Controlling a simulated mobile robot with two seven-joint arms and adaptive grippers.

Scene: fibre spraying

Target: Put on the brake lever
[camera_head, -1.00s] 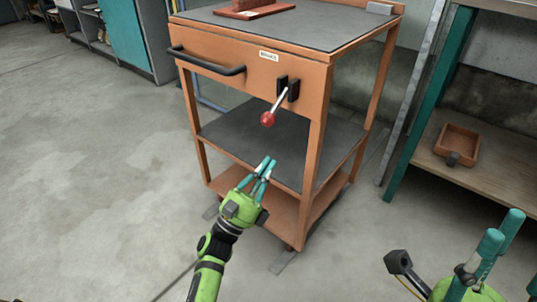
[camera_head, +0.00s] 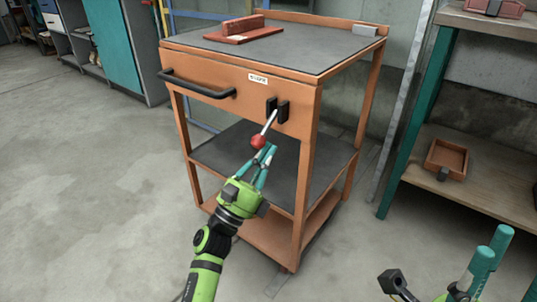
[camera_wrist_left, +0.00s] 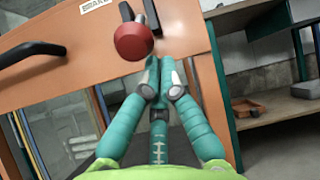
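The brake lever (camera_head: 269,125) is a pale rod with a red ball knob (camera_head: 258,142). It sticks out from a black bracket (camera_head: 277,109) on the orange cart's front panel, tilted down to the left. The knob also shows in the left wrist view (camera_wrist_left: 133,41). My left gripper (camera_head: 267,153) has its teal fingertips just below and right of the knob. In the left wrist view the fingertips (camera_wrist_left: 160,64) are drawn together with nothing between them, apart from the knob.
The orange cart (camera_head: 205,58) has a dark top, lower shelves and a black handle (camera_head: 196,84). A red block on a plate (camera_head: 243,29) lies on top. A shelf with teal posts (camera_head: 417,120) holds an orange tray (camera_head: 446,160) at right. The floor at left is clear.

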